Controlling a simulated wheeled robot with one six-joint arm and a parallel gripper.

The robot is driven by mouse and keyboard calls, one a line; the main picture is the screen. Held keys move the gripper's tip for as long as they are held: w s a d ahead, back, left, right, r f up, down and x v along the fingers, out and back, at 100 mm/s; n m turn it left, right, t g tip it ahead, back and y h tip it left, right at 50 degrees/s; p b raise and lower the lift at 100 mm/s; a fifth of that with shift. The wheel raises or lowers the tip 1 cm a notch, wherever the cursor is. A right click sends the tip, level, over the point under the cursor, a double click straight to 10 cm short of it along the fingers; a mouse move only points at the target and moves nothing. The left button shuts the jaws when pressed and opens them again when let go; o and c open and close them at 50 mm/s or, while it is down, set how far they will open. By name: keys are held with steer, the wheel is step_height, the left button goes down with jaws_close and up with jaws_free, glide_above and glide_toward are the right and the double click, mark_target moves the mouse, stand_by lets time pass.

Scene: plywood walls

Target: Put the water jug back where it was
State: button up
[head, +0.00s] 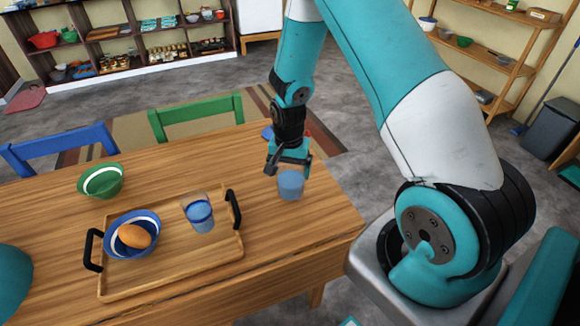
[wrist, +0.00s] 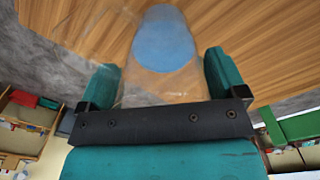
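The water jug (head: 291,186), clear with blue water in it, is at the right part of the wooden table, directly below my gripper (head: 288,165). In the wrist view the jug (wrist: 163,45) lies between the two teal fingers of my gripper (wrist: 161,75), its clear walls close to both. I cannot tell whether the fingers press on it or stand just apart. The jug looks upright; whether its base touches the table is unclear.
A wooden tray (head: 180,275) with black handles holds a blue bowl (head: 120,248) with an orange-brown item and a clear glass (head: 200,214) with blue contents. A green bowl (head: 101,180) stands behind it. Blue (head: 60,150) and green (head: 195,112) chairs line the far edge.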

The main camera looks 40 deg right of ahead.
steer(key=shift+o, duration=0.7)
step_height(320, 180, up, 12)
steer(key=b, duration=0.1)
steer(key=s+a+r+n+y, duration=0.2)
steer(key=s+a+r+n, duration=0.45)
steer(key=a+r, duration=0.4)
steer(key=s+a+r+n+y, duration=0.1)
steer(key=s+a+r+n, duration=0.1)
steer(key=s+a+n, duration=0.3)
steer(key=s+a+r+n+y, duration=0.1)
steer(key=s+a+r+n, duration=0.2)
steer(key=s+a+n, duration=0.3)
steer(key=s, duration=0.4)
